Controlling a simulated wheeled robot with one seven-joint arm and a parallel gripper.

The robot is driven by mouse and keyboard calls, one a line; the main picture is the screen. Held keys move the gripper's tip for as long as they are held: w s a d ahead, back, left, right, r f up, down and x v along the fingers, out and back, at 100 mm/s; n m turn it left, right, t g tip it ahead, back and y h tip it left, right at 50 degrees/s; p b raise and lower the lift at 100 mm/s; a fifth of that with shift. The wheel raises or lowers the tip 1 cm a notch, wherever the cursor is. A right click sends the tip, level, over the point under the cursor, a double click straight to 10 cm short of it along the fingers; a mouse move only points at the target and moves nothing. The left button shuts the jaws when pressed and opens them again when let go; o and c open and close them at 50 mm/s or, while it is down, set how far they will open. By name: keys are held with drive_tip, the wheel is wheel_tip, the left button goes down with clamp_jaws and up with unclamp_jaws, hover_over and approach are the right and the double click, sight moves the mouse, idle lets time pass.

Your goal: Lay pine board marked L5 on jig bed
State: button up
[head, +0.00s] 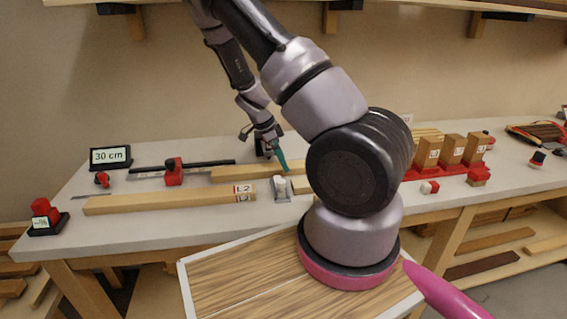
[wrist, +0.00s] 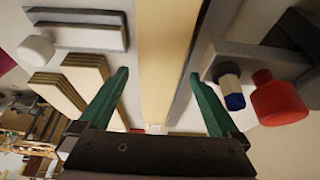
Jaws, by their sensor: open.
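My gripper (head: 281,160) is over the bench in the head view, its green fingers pointing down. In the wrist view my gripper (wrist: 160,78) is open, with a pale pine board (wrist: 166,50) running lengthwise between and beyond its fingers; neither finger visibly grips it. A pine board (head: 245,172) also lies under my gripper in the head view, partly hidden by my arm. A nearer pine board (head: 160,202) bears a label reading L2 at its right end. No L5 mark is legible. I cannot tell for certain which part is the jig bed.
A 30 cm display (head: 110,157) stands at the left, near a red clamp (head: 174,172) on a metal rail. Several wooden blocks (head: 452,150) stand on a red base at the right. In the wrist view, a red knob (wrist: 279,98) sits right of the board.

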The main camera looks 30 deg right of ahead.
drive_tip(key=s+a+r+n+t+y, duration=0.15)
drive_tip(key=a+r, duration=0.25)
drive_tip(key=r, duration=0.6)
drive_tip(key=s+a+r+n+y, duration=0.2)
drive_tip(key=a+r+n+y, duration=0.15)
drive_tip(key=r, duration=0.65)
drive_tip(key=s+a+r+n+t, duration=0.2)
drive_tip(key=s+r+n+t, duration=0.1)
drive_tip(key=s+r+n, duration=0.3)
drive_tip(key=s+a+r+n+t+y, duration=0.1)
drive_tip(key=s+a+r+n+t, duration=0.2)
drive_tip(key=s+r+n, duration=0.3)
drive_tip(key=s+r+t, duration=0.1)
drive_tip(key=s+r, duration=0.3)
drive_tip(key=r, duration=0.3)
drive_tip(key=shift+s+a, duration=0.15)
drive_tip(key=shift+s, duration=0.05)
